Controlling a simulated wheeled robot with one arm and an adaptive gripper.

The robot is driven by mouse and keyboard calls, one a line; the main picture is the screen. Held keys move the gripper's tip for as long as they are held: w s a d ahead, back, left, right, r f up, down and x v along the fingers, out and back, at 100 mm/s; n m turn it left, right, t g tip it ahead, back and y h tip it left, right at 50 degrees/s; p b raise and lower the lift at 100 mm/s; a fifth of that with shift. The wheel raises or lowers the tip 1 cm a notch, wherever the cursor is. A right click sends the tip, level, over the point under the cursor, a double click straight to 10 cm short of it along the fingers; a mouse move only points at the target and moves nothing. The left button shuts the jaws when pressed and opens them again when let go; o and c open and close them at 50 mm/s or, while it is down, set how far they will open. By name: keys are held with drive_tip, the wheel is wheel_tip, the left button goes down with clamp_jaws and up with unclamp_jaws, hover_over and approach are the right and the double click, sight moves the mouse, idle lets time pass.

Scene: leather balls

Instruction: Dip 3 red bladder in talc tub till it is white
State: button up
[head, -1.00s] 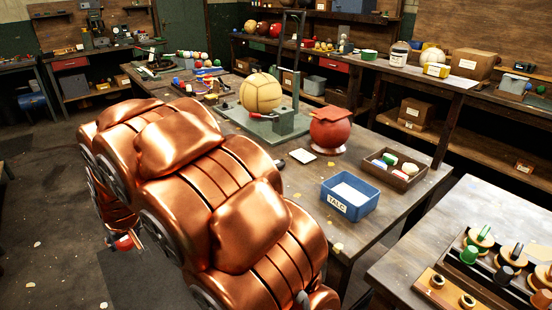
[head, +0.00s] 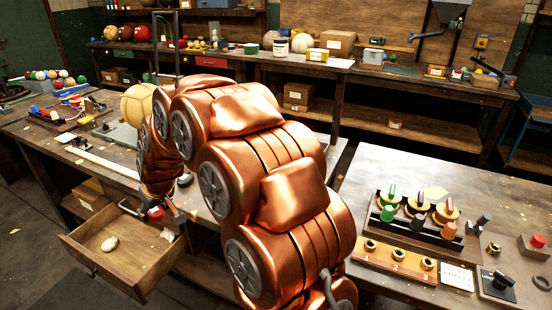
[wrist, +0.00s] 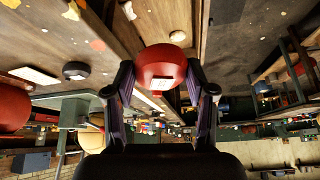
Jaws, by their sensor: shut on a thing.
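My gripper (head: 163,214) is shut on a small red bladder (head: 155,213), low at the bench front beside an open drawer. In the wrist view the red bladder (wrist: 161,66) sits between the two fingers of my gripper (wrist: 160,80), with a small pale patch on its near side. It looks red, not white. The blue talc tub is hidden behind my arm in the head view, and I cannot make it out in the wrist view.
The open wooden drawer (head: 78,240) holds a small whitish lump (head: 110,244). A tan panelled ball (head: 136,105) stands on the bench behind my arm. The right table (head: 390,165) carries a numbered wooden block (head: 397,262) and several coloured pegs. Floor is clear at left.

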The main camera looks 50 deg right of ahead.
drive_tip(key=s+d+r+n+p, duration=0.1)
drive_tip(key=s+d+r, duration=0.15)
drive_tip(key=d, duration=0.95)
drive_tip(key=s+d+r, duration=0.2)
drive_tip(key=d+r, duration=0.1)
drive_tip(key=d, duration=0.9)
drive_tip(key=s+d+f, duration=0.1)
drive_tip(key=s+d, duration=0.6)
drive_tip(key=d, duration=0.2)
drive_tip(key=shift+n+y, duration=0.3)
drive_tip(key=shift+w+f+p, duration=0.2)
drive_tip(key=shift+f+p, duration=0.5)
drive_tip(key=shift+f, duration=1.65)
drive_tip(key=shift+d+f+b, duration=0.1)
drive_tip(key=shift+f+b, duration=2.15)
drive_tip(key=shift+f, duration=0.55)
drive_tip(key=shift+f+b, duration=0.25)
drive_tip(key=shift+b, duration=0.4)
drive_tip(key=shift+r, duration=0.1)
wheel_tip(320, 180, up, 9)
